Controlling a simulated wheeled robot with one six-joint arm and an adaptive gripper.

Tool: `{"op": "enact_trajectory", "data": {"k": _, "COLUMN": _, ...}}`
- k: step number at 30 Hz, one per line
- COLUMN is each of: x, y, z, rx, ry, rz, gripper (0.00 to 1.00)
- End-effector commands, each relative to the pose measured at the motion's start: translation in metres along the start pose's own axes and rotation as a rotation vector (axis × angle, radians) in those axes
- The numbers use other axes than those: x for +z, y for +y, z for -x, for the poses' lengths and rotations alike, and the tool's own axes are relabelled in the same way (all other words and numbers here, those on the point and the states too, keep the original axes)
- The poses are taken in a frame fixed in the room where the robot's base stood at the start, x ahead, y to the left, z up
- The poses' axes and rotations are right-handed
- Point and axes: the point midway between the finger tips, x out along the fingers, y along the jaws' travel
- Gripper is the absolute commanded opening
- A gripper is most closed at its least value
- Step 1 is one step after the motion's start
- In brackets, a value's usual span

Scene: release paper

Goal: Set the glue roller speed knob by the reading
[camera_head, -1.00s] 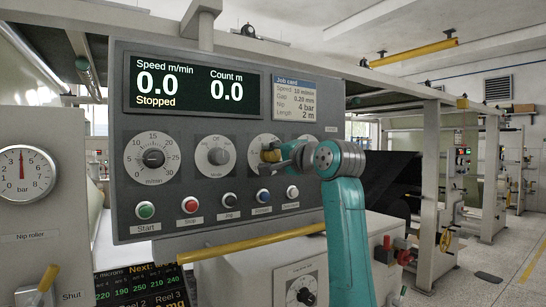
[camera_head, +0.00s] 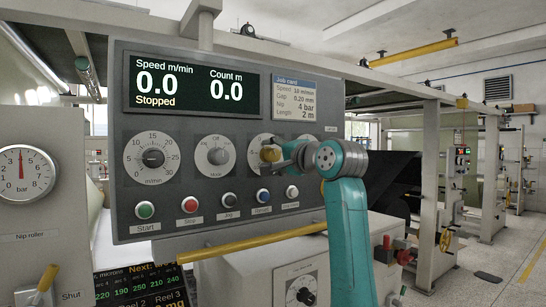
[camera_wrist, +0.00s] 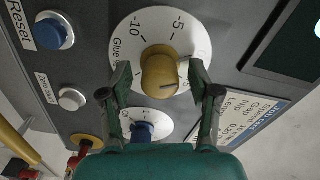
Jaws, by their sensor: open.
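The glue knob (camera_wrist: 160,72) is yellow, on a white dial marked "Glue" with -10, -5 and 5 in the wrist view. Its mark points right, toward the 5. In the head view this knob (camera_head: 269,153) is mostly hidden by my gripper (camera_head: 282,153). The fingers of my gripper (camera_wrist: 163,82) are open on both sides of the knob, with gaps visible. The display (camera_head: 193,90) reads Speed 0.0 m/min, Count 0.0 m, Stopped. The job card (camera_head: 294,98) lists speed 10 m/min, gap 0.20 mm, nip 4 bar, length 2 m.
A speed dial (camera_head: 152,158) and a mode dial (camera_head: 216,157) are left of my gripper. Several push buttons sit below, including green Start (camera_head: 145,210) and red Stop (camera_head: 190,205). A yellow rail (camera_head: 250,243) crosses under the panel. A bar gauge (camera_head: 22,174) stands at left.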

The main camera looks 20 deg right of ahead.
Motion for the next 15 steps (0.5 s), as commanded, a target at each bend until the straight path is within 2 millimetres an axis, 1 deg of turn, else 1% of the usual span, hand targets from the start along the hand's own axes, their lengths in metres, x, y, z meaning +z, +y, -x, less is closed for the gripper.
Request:
{"op": "enact_trajectory", "data": {"k": 5, "x": -0.001, "y": 0.001, "z": 0.028, "rx": -0.001, "ry": 0.003, "rz": 0.002, "gripper": 0.62}}
{"op": "enact_trajectory", "data": {"k": 9, "x": -0.001, "y": 0.001, "z": 0.057, "rx": -0.001, "ry": 0.003, "rz": 0.002, "gripper": 0.62}}
{"op": "enact_trajectory", "data": {"k": 15, "x": -0.001, "y": 0.001, "z": 0.092, "rx": 0.000, "ry": 0.003, "rz": 0.002, "gripper": 0.62}}
